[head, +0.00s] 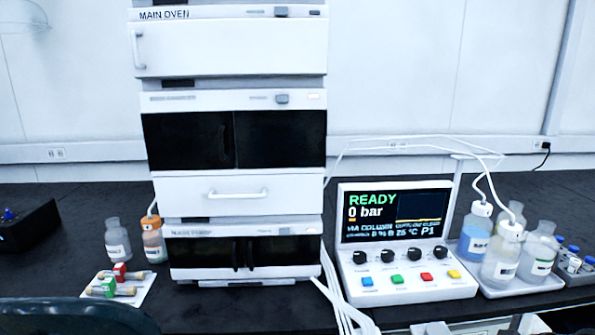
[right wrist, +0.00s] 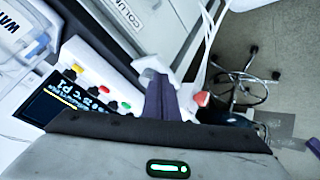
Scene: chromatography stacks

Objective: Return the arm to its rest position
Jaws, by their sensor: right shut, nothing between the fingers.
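My right gripper (right wrist: 160,85) shows in the right wrist view, with its dark fingers together in the middle of the picture and nothing held between them. Its grey body with a green light fills the bottom of that view. The control box with the lit screen (right wrist: 52,98) lies to its left there, tilted in the picture. I cannot tell the exact gap between the fingers and the things behind them. My left gripper does not show in either view. In the head view no gripper can be made out.
The oven stack (head: 235,188) stands mid-bench in the head view. The control box (head: 410,285) reads READY, 0 bar. Bottles stand on a white tray (head: 520,287) at right. A card (head: 140,290) with small columns lies at left. A wheeled stool (right wrist: 245,85) stands on the floor.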

